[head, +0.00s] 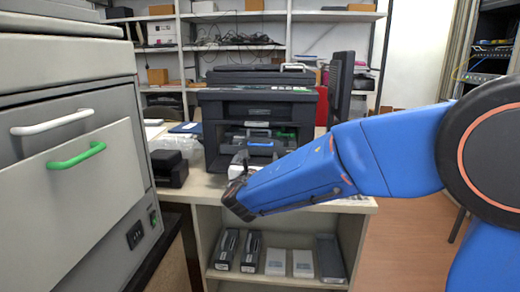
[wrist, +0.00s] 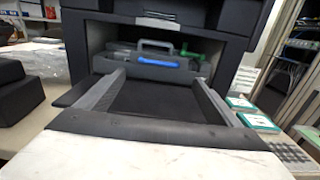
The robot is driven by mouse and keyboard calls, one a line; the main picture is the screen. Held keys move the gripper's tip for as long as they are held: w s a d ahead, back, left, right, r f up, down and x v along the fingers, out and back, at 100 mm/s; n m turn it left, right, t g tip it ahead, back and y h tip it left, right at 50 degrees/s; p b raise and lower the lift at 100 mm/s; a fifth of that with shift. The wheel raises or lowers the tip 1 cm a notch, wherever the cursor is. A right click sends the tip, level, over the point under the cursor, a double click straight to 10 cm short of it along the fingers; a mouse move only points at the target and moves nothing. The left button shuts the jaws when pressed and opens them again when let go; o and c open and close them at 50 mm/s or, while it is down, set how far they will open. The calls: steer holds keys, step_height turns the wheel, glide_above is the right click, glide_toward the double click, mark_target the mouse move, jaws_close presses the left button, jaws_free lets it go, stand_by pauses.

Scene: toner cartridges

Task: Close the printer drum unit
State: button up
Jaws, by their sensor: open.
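The printer (head: 262,105) is dark and stands on the table, with its front opening uncovered. At the back of the opening are a grey hoop handle, a blue strip (wrist: 158,61) and a green lever (wrist: 192,53). My gripper (head: 240,180) is open in front of the printer and hides part of its lower front. I cannot tell whether it touches the drum unit.
A grey cabinet (head: 100,190) with white and green handles stands close on the left. A black box (head: 169,168) sits on the table left of the printer. Several cartridge boxes (head: 275,261) stand on the shelf below. Green-and-white packs (wrist: 240,104) lie right of the tray.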

mark_target(261, 145)
steer(key=w, duration=0.9)
steer(key=shift+w+d, duration=0.2)
steer(key=shift+w, duration=0.05)
steer(key=shift+c, duration=0.2)
steer(key=c, duration=1.2)
steer(key=shift+w, duration=0.5)
steer(key=w, duration=0.2)
steer(key=shift+w+d, duration=0.1)
steer(key=shift+w, duration=0.25)
steer(key=shift+w+r, duration=0.1)
steer(key=shift+w, duration=0.25)
steer(key=o, duration=1.2)
steer(key=shift+w+d, duration=0.1)
steer(key=shift+o, duration=0.2)
